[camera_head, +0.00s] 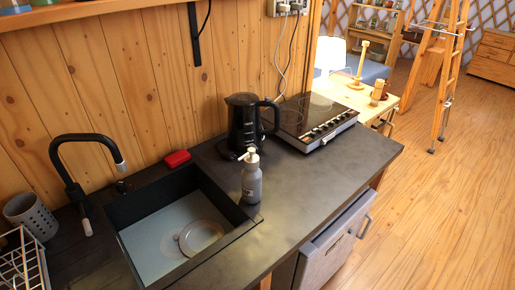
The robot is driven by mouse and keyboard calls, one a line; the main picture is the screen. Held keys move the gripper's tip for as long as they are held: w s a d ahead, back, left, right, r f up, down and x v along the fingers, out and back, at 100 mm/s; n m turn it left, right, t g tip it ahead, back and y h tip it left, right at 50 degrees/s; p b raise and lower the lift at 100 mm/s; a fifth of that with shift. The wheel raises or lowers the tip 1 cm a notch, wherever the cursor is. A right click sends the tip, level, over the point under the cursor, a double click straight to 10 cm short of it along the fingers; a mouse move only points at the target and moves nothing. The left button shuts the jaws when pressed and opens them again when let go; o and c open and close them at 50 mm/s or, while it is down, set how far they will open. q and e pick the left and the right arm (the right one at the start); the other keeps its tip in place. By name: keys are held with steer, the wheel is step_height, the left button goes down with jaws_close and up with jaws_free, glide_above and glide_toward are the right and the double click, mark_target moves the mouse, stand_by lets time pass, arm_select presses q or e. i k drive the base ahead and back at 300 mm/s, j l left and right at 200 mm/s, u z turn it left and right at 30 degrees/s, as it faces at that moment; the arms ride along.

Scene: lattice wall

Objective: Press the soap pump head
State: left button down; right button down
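The soap bottle (252,184) is grey and stands upright on the dark countertop, close to the sink's right edge. Nothing touches the pump head. Neither of my grippers shows in the head view.
A sink (168,232) with a black tap (82,168) lies left of the bottle. A black kettle (246,124) stands just behind it, and a hob (313,121) is further right. A red sponge (177,158) lies by the wall. The counter (305,195) right of the bottle is clear.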

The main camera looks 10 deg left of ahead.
mark_target(251, 150)
steer(key=i+l+u, duration=0.15)
steer(key=l+u, duration=0.2)
steer(key=l, duration=1)
steer(key=l+u, duration=0.4)
steer(key=l, duration=0.9)
